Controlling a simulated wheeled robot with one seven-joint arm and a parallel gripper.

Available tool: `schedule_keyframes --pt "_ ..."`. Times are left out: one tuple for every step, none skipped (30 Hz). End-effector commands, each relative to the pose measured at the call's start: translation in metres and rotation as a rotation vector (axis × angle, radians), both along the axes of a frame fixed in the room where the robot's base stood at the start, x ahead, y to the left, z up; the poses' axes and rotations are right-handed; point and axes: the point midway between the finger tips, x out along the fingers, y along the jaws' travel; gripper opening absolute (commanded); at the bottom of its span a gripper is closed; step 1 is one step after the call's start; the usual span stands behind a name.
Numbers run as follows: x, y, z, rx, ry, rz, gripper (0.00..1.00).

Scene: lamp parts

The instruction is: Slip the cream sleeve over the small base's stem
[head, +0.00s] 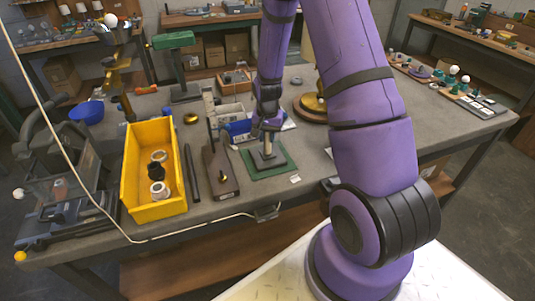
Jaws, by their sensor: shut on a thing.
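My gripper (268,135) points down over the green mat (286,167) on the workbench, near its middle. It is shut on a small pale piece (267,149), which looks like the cream sleeve; the fingers hide most of it. Right under it, a small grey square base (271,161) lies on the mat. The base's stem is hidden or cannot be told apart from the pale piece. I cannot tell whether the piece is around the stem or above it.
A yellow bin (133,180) with a few ring-shaped parts stands to the left. A round wooden base with brass (311,106) is behind right. The bench right of the mat is mostly clear.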

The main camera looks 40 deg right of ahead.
Motion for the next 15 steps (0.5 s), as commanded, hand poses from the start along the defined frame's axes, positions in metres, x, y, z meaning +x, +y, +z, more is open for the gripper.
schedule_keyframes --pt "-0.0001 0.0001 -0.0001 0.000 0.000 0.000 0.03" --pt "-0.0001 0.0001 -0.0001 0.000 0.000 0.000 0.03" --pt "-0.0001 0.0001 -0.0002 0.000 0.000 0.000 0.03" --pt "-0.0001 0.0001 -0.0002 0.000 0.000 0.000 0.03" --pt "0.0000 0.0001 -0.0002 0.000 0.000 0.000 0.03" --pt "-0.0001 0.0001 -0.0002 0.000 0.000 0.000 0.35" --pt "-0.0001 0.0001 -0.0002 0.000 0.000 0.000 0.41" --pt "-0.0001 0.0001 -0.0002 0.000 0.000 0.000 0.48" --pt "-0.0001 0.0001 -0.0002 0.000 0.000 0.000 0.55" --pt "-0.0001 0.0001 -0.0002 0.000 0.000 0.000 0.55" --pt "-0.0001 0.0001 -0.0002 0.000 0.000 0.000 0.55" --pt "-0.0001 0.0001 -0.0003 0.001 0.001 0.000 0.55" --pt "-0.0001 0.0001 -0.0003 0.001 0.001 0.000 0.55" --pt "-0.0001 0.0001 -0.0003 0.001 0.001 0.000 0.55" --pt "-0.0002 0.0002 -0.0003 0.001 0.001 0.000 0.55"
